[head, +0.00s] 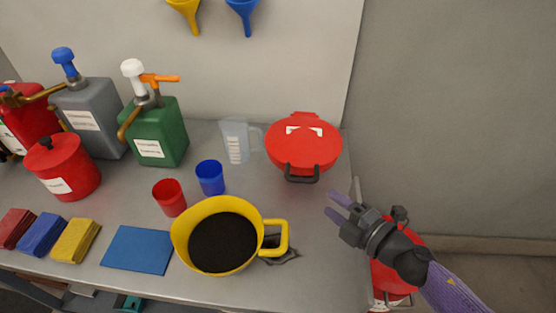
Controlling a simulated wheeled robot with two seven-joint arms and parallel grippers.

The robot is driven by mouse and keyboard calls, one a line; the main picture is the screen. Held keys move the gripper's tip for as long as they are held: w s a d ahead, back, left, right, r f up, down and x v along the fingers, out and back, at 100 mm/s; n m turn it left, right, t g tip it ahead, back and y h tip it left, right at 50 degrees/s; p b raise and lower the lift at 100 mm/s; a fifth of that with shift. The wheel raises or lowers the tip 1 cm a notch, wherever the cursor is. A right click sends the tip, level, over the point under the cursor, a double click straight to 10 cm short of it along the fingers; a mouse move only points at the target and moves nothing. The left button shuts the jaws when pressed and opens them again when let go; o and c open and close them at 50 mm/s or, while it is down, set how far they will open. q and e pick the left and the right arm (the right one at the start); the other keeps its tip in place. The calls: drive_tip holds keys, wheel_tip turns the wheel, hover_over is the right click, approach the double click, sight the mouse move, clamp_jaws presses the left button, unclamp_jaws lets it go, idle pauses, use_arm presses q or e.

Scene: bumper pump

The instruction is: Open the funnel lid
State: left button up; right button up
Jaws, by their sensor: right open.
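The red funnel lid (303,143) is round and lies closed over its funnel at the back right of the table. A dark handle (303,174) sticks out at its front edge, and a white label shows on its top. My right gripper (335,203) is open and empty. It is in front and to the right of the lid, near the table's right edge, apart from the handle. The funnel body under the lid is mostly hidden. My left gripper is not in view.
A yellow jug (181,237) with dark contents stands at the front. Red (168,197) and blue (210,177) cups and a clear measuring jug (235,142) stand left of the lid. A red container (394,283) is below my right arm, beyond the table's right edge.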

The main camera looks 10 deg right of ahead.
sight(303, 182)
drive_tip(key=b+x, duration=0.1)
drive_tip(key=x, duration=0.9)
drive_tip(key=shift+w, duration=0.1)
clamp_jaws()
idle(1.1)
